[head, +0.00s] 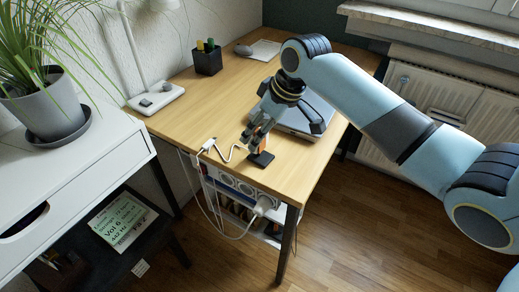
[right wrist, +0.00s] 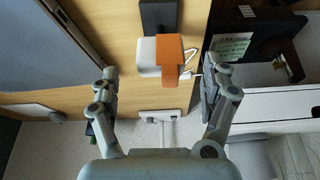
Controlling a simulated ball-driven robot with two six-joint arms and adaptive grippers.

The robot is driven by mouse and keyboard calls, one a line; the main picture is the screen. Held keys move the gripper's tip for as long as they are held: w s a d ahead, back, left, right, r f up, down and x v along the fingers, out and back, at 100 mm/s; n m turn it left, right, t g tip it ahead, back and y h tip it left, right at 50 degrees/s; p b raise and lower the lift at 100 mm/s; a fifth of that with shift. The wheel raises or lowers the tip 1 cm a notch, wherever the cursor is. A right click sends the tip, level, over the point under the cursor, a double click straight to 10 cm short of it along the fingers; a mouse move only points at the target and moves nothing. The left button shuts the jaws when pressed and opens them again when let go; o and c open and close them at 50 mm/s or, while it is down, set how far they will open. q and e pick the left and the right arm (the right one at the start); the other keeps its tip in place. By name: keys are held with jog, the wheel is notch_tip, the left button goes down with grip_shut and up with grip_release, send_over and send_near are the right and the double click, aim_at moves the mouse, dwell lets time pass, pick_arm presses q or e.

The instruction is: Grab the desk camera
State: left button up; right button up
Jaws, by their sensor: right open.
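The desk camera (head: 256,142) stands near the front edge of the wooden desk, a small white and orange body on a black base (head: 262,158). In the head view my right gripper (head: 258,132) is right over it and partly hides it. In the right wrist view the camera (right wrist: 168,57) shows its white and orange sides between my two open fingers (right wrist: 165,75), with a gap on each side. I cannot tell that either finger touches it. My left gripper is not in view.
A grey laptop (head: 303,121) lies close by, partly behind my right gripper. A white cable (head: 222,151) runs over the desk beside the camera. A black pen holder (head: 208,62), a mouse (head: 243,50) and a white lamp base (head: 156,99) stand farther back. The desk's left middle is clear.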

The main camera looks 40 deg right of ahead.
aim_at(261, 147)
jog(key=x, duration=0.4)
jog(key=shift+s+f+b, duration=0.2)
jog(key=shift+f+b, duration=0.1)
jog(key=shift+f, duration=0.15)
jog(key=shift+c, duration=0.3)
jog(key=shift+r, duration=0.1)
jog(key=c, duration=1.5)
